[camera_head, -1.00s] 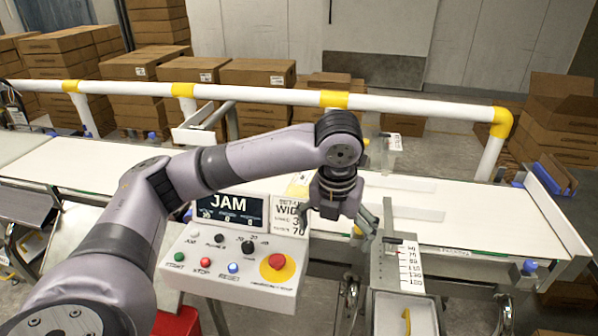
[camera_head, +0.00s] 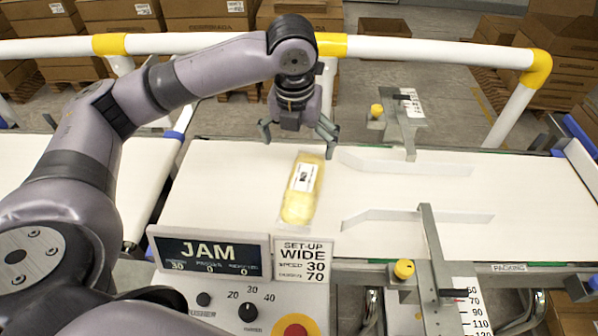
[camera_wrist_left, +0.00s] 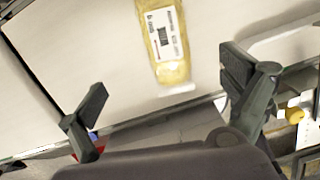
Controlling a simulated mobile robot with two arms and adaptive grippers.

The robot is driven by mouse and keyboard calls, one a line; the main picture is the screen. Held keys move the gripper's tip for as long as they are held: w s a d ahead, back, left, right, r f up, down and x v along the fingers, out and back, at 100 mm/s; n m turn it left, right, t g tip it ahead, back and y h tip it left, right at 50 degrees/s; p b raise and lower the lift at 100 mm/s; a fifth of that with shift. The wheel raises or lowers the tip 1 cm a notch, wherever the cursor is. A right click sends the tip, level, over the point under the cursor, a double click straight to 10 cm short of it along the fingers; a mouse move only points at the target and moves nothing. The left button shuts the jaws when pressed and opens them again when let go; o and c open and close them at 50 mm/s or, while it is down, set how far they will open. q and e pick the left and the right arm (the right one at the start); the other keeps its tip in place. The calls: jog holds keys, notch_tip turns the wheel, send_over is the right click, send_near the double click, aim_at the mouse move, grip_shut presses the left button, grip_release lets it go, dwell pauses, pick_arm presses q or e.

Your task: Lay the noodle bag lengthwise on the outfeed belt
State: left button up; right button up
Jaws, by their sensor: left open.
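The noodle bag (camera_head: 301,190) is a yellow packet with a white label, lying flat on the white outfeed belt (camera_head: 230,205). Its long side runs mostly across the belt, slightly tilted. My left gripper (camera_head: 298,135) is open and empty, above the belt near the bag's far end. In the left wrist view the bag (camera_wrist_left: 163,40) shows beyond and between the spread fingers (camera_wrist_left: 165,100), apart from both. My right gripper is not in view.
Two white guide rails, a far one (camera_head: 405,165) and a near one (camera_head: 415,216), stand on the belt right of the bag. A control panel with a JAM screen (camera_head: 210,254) is in front. A white and yellow rail (camera_head: 430,50) runs behind.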

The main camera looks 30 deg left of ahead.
pick_arm(q)
send_near(304, 178)
jog(key=shift+s+a+f, duration=0.1)
jog(key=shift+s+f, duration=0.1)
jog(key=shift+f, duration=0.25)
jog(key=shift+s+a+f, duration=0.1)
jog(key=shift+s+f, duration=0.1)
jog(key=shift+f, duration=0.3)
jog(key=f, duration=0.2)
jog(key=w+f, duration=0.1)
jog(key=f, duration=0.1)
jog(key=shift+a+f+p, duration=0.15)
jog(key=shift+f+p, duration=0.1)
jog(key=shift+p, duration=0.15)
jog(key=shift+w+f, duration=0.1)
jog(key=shift+f, duration=0.65)
jog(key=f, duration=0.1)
jog(key=w+f+p, duration=0.1)
jog(key=f, duration=0.1)
jog(key=shift+w+f, duration=0.1)
jog(key=shift+f, duration=0.2)
jog(key=shift+w+f, duration=0.1)
jog(key=shift+f, duration=0.3)
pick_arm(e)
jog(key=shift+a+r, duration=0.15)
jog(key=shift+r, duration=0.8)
